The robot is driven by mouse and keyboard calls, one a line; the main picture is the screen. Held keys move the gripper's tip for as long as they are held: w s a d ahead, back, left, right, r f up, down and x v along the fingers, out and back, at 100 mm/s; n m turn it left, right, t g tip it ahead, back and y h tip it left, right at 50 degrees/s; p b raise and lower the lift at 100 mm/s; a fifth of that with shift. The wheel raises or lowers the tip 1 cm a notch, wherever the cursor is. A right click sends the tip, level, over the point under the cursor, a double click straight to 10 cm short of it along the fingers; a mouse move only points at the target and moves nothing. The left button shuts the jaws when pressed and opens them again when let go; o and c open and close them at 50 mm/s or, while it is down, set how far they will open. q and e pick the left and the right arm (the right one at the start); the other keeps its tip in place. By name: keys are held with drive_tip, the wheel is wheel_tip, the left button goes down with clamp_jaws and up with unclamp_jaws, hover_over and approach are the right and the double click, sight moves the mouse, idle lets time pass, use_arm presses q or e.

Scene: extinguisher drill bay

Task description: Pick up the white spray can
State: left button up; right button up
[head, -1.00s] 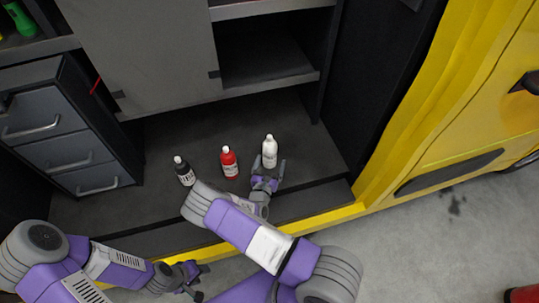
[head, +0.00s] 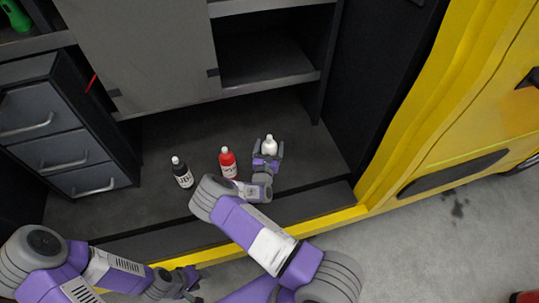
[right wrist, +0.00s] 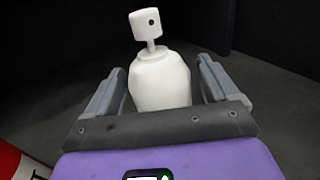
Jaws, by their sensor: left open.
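The white spray can (head: 270,145) stands upright on the dark floor of the bay. In the right wrist view the can (right wrist: 160,82) shows its white nozzle cap and rounded shoulder; its lower part is hidden behind my gripper. My right gripper (head: 268,150) is open, with one finger on each side of the can. In the right wrist view a narrow gap shows between the can and each finger of this gripper (right wrist: 160,80). My left gripper (head: 190,281) is open and empty, low in the head view, in front of the yellow sill.
A red bottle (head: 228,162) stands just left of the white can, close to my right wrist. A black bottle (head: 182,174) stands further left. Grey drawers (head: 60,140) are at the left and a shelf (head: 270,80) is behind. A yellow sill (head: 345,213) edges the bay.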

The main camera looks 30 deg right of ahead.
drive_tip(key=c, duration=1.5)
